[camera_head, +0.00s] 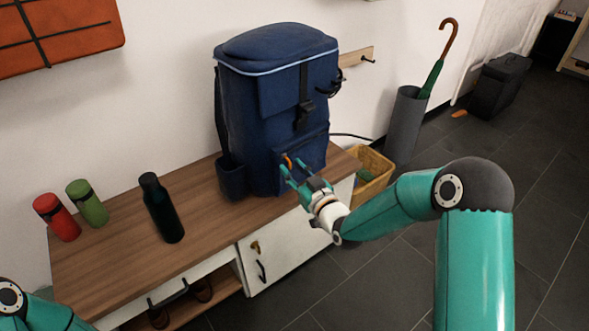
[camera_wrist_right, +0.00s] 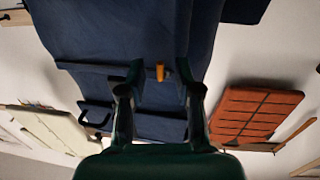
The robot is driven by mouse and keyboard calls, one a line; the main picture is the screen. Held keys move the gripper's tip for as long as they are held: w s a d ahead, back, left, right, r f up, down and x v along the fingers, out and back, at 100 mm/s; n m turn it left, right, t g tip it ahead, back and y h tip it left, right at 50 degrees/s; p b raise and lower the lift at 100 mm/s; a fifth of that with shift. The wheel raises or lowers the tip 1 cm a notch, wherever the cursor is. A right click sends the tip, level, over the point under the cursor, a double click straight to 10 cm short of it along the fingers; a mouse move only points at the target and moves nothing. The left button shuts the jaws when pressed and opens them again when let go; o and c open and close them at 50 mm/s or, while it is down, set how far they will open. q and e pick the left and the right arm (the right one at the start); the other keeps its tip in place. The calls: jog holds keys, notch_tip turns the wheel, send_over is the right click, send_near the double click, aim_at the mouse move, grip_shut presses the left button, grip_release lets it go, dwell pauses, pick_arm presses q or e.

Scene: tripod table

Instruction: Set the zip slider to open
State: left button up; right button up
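A blue backpack (camera_head: 275,105) stands upright on the wooden bench top, with a front pocket low on its face. A small orange pull tab (camera_head: 287,161), apparently the zip slider's, shows on that pocket; in the right wrist view the orange tab (camera_wrist_right: 160,72) appears between my fingertips. My right gripper (camera_head: 291,167) is at the pocket, fingers pointing at the bag. Its fingers are apart, with a gap on both sides of the tab, in the right wrist view (camera_wrist_right: 160,80). My left arm shows only at the lower left corner; its gripper is out of view.
A red bottle (camera_head: 57,217), a green bottle (camera_head: 88,203) and a dark bottle (camera_head: 162,208) stand on the bench (camera_head: 115,258) left of the backpack. A wicker basket (camera_head: 373,180) and a grey umbrella stand (camera_head: 405,125) are to the right.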

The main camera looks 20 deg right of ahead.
jog(key=shift+w+a, duration=0.1)
jog(key=shift+w, duration=0.4)
grip_shut()
